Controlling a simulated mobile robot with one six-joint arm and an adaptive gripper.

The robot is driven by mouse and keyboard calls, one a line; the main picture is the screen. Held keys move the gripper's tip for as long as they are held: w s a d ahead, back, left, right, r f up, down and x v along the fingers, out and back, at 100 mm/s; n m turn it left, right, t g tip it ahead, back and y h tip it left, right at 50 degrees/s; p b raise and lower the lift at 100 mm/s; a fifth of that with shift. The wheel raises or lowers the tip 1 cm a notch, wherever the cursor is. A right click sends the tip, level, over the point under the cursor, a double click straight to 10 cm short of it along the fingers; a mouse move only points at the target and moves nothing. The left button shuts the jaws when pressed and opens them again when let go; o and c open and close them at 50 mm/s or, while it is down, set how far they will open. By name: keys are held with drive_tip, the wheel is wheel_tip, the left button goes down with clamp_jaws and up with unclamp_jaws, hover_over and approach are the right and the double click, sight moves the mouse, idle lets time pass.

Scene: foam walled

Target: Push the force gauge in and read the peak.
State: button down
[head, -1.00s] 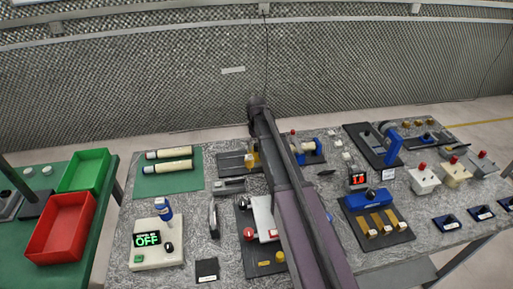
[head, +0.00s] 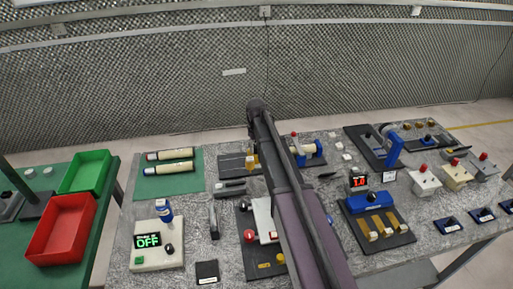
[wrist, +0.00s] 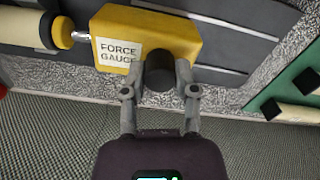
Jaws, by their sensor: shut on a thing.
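The yellow force gauge (wrist: 150,35), with a white label reading FORCE GAUGE, fills the upper middle of the wrist view. A thin metal rod (wrist: 81,37) sticks out of its left side and reaches the yellow-and-black end of a cream cylinder (wrist: 20,27); whether they touch or a tiny gap remains, I cannot tell. My gripper (wrist: 160,75) is shut on the gauge's round black handle (wrist: 160,66). In the head view a small part of the yellow gauge (head: 252,160) shows beside my arm, which hides the gripper. The gauge's reading is not visible.
A blue stand (head: 316,148) is right of my arm. A small display (head: 358,182) shows red digits, apparently 1.0. A white box (head: 156,243) reads OFF. A green mat (head: 165,188) with two cylinders lies left of the gauge. Other fixtures crowd the bench.

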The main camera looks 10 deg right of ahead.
drive_tip(key=shift+c, duration=1.9)
unclamp_jaws()
drive_tip(key=shift+d, duration=0.2)
